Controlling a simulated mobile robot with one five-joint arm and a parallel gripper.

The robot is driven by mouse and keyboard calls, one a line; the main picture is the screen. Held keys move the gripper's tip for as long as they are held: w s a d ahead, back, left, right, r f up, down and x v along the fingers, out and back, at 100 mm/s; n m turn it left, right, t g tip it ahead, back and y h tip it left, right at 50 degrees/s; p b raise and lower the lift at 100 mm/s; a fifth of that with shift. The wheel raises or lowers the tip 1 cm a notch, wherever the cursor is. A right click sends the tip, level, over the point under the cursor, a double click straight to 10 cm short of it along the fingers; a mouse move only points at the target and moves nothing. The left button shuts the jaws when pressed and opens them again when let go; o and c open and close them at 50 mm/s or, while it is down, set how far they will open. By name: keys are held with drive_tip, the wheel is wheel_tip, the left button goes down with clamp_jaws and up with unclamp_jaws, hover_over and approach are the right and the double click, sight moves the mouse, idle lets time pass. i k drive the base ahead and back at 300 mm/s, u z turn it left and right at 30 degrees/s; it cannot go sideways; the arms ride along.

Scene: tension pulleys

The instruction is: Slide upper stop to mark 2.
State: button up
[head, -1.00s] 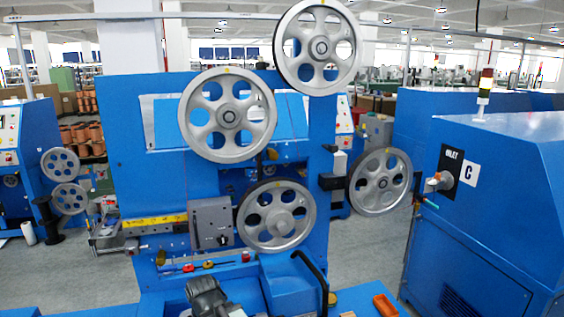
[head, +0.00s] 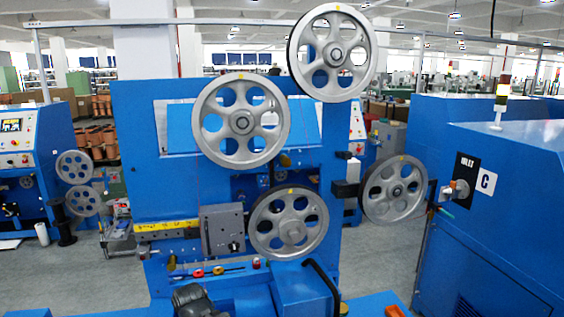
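A blue machine panel (head: 150,110) with several spoked grey pulleys stands ahead. A yellow scale strip (head: 165,227) with small dark markings runs across its lower left. A grey block (head: 222,231) with a black knob sits at the strip's right end. Below is a thin rod with small red (head: 197,273) and yellow (head: 217,270) pieces. I cannot tell which part is the upper stop, and the marks are too small to read. My gripper is not recognisable here; a dark rounded shape (head: 188,300) at the bottom edge may be part of my arm.
The upper-left pulley (head: 241,122) and lower pulley (head: 288,220) stand out from the panel. A side pulley (head: 395,190) reaches right toward a blue cabinet (head: 500,220). A bent black handle (head: 322,280) rises in front.

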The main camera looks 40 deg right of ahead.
sight(287, 162)
drive_tip(key=i, duration=0.9)
